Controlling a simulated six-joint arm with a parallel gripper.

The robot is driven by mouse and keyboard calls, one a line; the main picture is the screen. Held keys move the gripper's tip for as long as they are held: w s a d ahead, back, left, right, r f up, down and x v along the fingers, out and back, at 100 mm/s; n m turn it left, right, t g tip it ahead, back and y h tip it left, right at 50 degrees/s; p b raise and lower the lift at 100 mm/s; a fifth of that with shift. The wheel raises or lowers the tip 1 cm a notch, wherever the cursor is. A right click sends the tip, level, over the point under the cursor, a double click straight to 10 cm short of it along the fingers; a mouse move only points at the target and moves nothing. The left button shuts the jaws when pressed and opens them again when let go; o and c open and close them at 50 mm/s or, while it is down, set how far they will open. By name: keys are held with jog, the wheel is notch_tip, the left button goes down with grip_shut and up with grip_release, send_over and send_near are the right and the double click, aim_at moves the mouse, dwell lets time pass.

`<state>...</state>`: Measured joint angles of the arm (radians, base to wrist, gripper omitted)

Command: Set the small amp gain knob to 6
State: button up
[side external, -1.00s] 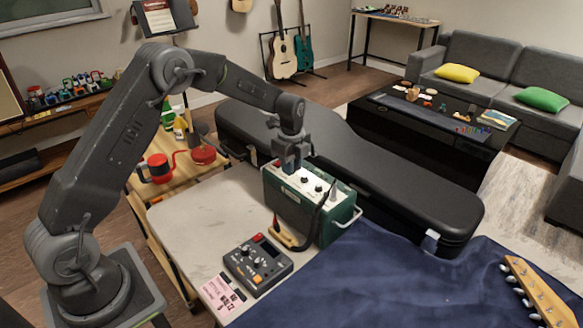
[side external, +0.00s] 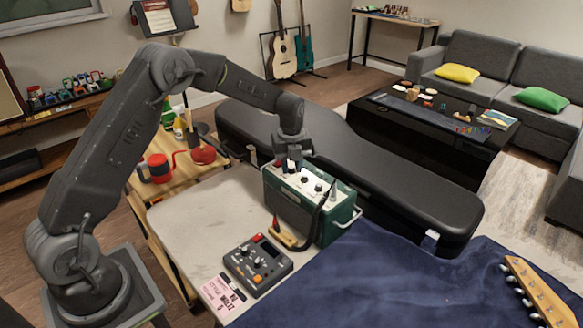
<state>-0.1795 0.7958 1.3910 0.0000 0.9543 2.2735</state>
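The small amp (side external: 291,213) is a green box with a pale top panel, standing at the right end of the pale bench top. Several dark knobs sit in a row on that panel, among them one near its middle (side external: 305,180) and one farther right (side external: 318,188). The knob markings are too small to read. My gripper (side external: 291,168) points down at the left end of the panel, at or just above a knob there. Its fingertips hide that spot. I cannot tell whether they touch or grip a knob.
A black cable (side external: 323,214) rises at the amp's right end. A grey pedal box with knobs (side external: 258,264) and a pink note (side external: 221,293) lie in front. A black guitar case (side external: 400,185) is behind, a dark blue cloth (side external: 370,285) at right.

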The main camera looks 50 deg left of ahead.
jog(key=n, duration=0.9)
jog(key=shift+c, duration=0.2)
jog(key=c, duration=0.4)
jog(key=m, duration=0.6)
jog(key=o, duration=0.4)
jog(key=shift+o, duration=0.2)
